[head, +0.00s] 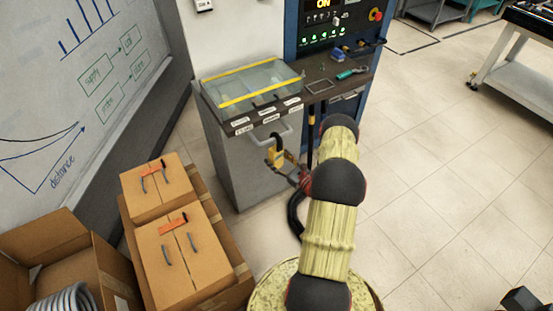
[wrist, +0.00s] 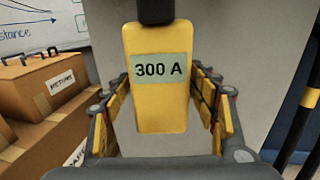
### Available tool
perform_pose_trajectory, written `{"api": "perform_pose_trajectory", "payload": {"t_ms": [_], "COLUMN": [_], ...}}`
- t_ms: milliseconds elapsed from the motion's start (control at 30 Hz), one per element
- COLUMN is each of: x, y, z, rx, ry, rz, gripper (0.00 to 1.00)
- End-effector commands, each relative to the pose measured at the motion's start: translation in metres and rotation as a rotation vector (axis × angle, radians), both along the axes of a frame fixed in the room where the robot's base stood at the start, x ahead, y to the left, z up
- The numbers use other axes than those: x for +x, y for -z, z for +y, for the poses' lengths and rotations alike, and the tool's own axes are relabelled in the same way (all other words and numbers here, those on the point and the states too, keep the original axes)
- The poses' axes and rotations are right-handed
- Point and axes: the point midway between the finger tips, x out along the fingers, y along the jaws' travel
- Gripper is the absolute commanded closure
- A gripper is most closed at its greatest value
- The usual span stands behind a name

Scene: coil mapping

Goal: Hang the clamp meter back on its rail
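The clamp meter (head: 277,151) is a yellow body with a black upper part. It hangs upright by the light grey curved rail (head: 286,135) on the front of the grey cabinet. I cannot tell whether its jaw is around the rail or only in front of it. In the wrist view the meter (wrist: 158,103) fills the middle, with a "300 A" label; its black top is cut off. My gripper (head: 283,162) is at the meter, with its yellow-padded fingers (wrist: 162,85) along both sides. I cannot tell whether the pads press on it.
A glass-lidded case (head: 252,84) with yellow edges tops the cabinet (head: 239,165). A dark shelf (head: 335,76) with small tools juts from the blue panel (head: 310,42) at right. Cardboard boxes (head: 186,258) stand at left below a whiteboard (head: 70,100).

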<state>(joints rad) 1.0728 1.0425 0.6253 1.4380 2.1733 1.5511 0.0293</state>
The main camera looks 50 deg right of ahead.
Motion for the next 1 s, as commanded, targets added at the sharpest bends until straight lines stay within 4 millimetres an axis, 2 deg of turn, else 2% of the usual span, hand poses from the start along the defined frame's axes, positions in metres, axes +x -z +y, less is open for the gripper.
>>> {"api": "perform_pose_trajectory", "payload": {"t_ms": [167, 567, 667, 1000], "x": [0.0, -0.006, -0.019, -0.087], "y": [0.0, 0.001, 0.001, 0.001], "z": [0.0, 0.001, 0.001, 0.008], "rx": [0.001, 0.001, 0.002, 0.001], "ry": [0.0, 0.001, 0.004, 0.004], "rz": [0.001, 0.003, 0.003, 0.002], "gripper": [0.3, 0.3, 0.3, 0.3]}}
